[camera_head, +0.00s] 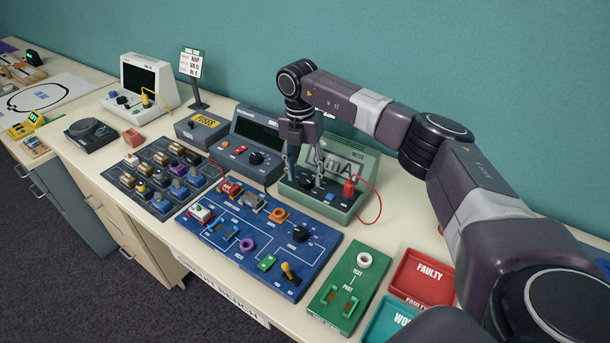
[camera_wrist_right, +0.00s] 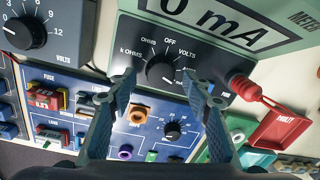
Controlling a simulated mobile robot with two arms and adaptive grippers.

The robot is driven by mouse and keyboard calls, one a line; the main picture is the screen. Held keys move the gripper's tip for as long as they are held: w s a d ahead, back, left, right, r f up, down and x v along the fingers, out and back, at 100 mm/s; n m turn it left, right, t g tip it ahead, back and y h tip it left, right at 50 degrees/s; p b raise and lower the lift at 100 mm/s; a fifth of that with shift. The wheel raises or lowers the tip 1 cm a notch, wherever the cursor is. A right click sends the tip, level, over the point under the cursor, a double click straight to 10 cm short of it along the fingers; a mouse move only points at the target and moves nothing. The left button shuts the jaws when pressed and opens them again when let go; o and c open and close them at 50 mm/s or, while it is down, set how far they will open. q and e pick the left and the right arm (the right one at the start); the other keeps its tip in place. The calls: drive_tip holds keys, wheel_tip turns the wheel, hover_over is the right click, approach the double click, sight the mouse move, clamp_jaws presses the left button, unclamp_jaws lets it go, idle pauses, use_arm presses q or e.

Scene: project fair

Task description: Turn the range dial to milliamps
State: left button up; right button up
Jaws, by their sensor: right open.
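The green meter (camera_head: 340,203) stands at the back of the table, its display reading "mA" in the head view and "0 mA" in the wrist view. Its black range dial (camera_wrist_right: 161,72) sits below the display, with kOHMS, OHMS, OFF and VOLTS printed around it. Any label at the dial's lower right is hidden by a finger, and I cannot clearly tell where the pointer aims. My right gripper (camera_head: 304,174) is open over the meter's front. In the wrist view its fingertips (camera_wrist_right: 165,84) are on either side of the dial, with gaps showing. My left gripper is not in view.
A red plug (camera_wrist_right: 242,87) with a cable is at the meter's right. A grey power supply (camera_head: 250,142) with its own dial stands close on the left. A blue circuit board (camera_head: 215,236) lies in front. A green test plate (camera_head: 330,293) and red FAULTY tray (camera_head: 402,287) are at the front right.

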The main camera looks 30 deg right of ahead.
sight(302, 179)
wheel_tip(302, 179, up, 11)
drive_tip(key=shift+w+a, duration=0.2)
idle(0.5)
